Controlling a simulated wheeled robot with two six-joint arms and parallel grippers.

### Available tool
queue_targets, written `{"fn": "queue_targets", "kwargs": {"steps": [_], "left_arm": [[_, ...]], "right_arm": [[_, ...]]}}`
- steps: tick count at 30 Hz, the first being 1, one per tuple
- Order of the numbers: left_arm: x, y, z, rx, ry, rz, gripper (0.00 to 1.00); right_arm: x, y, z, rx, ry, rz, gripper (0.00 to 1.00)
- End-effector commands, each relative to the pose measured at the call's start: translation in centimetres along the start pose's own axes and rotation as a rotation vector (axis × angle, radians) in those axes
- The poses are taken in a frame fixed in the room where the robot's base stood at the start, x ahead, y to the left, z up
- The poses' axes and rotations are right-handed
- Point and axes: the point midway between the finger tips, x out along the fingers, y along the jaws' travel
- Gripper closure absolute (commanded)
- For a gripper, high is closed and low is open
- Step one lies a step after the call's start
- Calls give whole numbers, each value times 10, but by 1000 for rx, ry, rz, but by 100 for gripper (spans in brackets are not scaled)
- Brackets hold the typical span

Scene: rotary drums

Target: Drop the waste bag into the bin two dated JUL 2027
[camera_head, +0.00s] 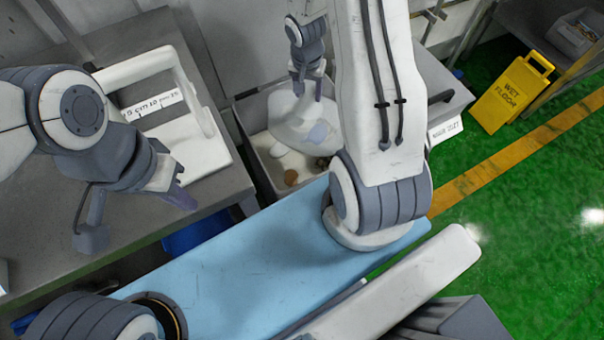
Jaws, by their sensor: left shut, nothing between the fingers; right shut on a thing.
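A pale, translucent waste bag (303,125) hangs from my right gripper (307,88), which is shut on its top. The bag hangs over the opening of a grey bin (262,180), and I cannot tell whether it touches the contents. A white label (446,130) ending in 2027 is on a grey surface right of the bin; its month is hard to read. My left gripper (179,199) is shut and empty over the grey table at left. My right arm hides part of the bin's right side.
A white frame with a tilted label (155,104) stands on the grey table (215,192) at left. Small brown and pale scraps (290,177) lie in the bin. A yellow wet-floor sign (510,93) stands at upper right. The green floor (530,200) at right is mostly clear.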

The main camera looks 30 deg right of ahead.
Motion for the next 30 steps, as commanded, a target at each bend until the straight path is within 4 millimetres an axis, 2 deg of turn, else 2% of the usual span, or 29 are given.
{"fn": "queue_targets", "kwargs": {"steps": [9, 10, 12, 23, 26, 30], "left_arm": [[2, 0, 0, 0, 0, 0, 100], [2, 0, 0, 0, 0, 0, 100], [2, 0, 0, 0, 0, 0, 100], [1, 0, 0, 0, 0, 0, 100], [-3, 0, 0, 0, 0, 0, 100], [-10, 1, 0, 0, 0, 0, 100]], "right_arm": [[1, -1, -1, 0, 4, -3, 100], [1, -1, -1, 0, 4, -3, 35], [2, -1, -1, 0, 4, -2, 9], [0, 0, 1, 0, -1, 1, 8], [-11, 0, 0, 0, 1, 0, 8], [-38, -1, -1, 1, 5, -3, 8]]}}
